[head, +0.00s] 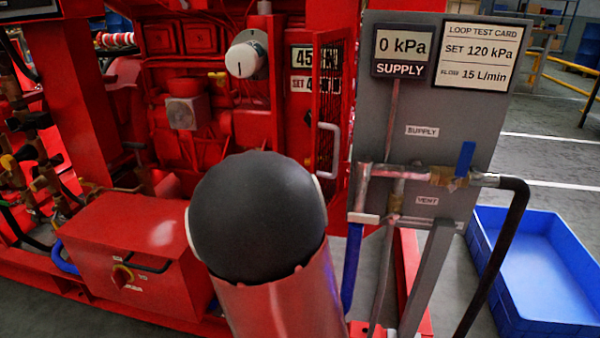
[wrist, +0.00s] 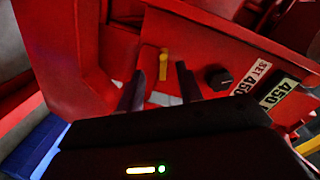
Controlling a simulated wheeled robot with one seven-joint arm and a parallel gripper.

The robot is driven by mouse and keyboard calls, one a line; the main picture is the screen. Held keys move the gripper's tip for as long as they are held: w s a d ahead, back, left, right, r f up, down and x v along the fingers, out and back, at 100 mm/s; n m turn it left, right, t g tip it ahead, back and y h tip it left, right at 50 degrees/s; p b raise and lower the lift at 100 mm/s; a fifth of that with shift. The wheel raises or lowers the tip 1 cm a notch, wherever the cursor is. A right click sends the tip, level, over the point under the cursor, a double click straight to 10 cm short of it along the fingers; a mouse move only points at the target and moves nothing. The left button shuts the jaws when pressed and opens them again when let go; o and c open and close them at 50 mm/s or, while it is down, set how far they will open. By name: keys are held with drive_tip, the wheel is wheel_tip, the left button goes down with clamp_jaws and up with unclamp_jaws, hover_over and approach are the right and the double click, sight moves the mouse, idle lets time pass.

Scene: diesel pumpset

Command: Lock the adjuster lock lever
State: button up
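In the wrist view a short yellow lever (wrist: 163,65), likely the adjuster lock lever, stands upright in the picture on a red panel (wrist: 205,50). A black knob (wrist: 218,78) is to its right. My gripper (wrist: 160,70) is open, with its two dark fingers apart on either side of the lever's lower end in the picture. No contact can be made out, and the gap in depth is unclear. In the head view my dark rounded arm joint covers the middle, and I cannot make out my gripper or the lever for certain.
Labels reading 450 (wrist: 281,92) are right of the knob. In the head view a grey supply panel (head: 450,110) with pipes and a blue-handled valve (head: 465,158) stands right. A blue tray (head: 535,270) is on the floor. A red box (head: 135,245) is at lower left.

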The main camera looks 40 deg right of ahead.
drive_tip(key=b+x, duration=0.1)
drive_tip(key=x, duration=0.7)
drive_tip(key=shift+d+r+h, duration=0.3)
drive_tip(key=shift+d+r, duration=0.05)
drive_tip(key=shift+r, duration=0.05)
drive_tip(key=shift+s, duration=0.1)
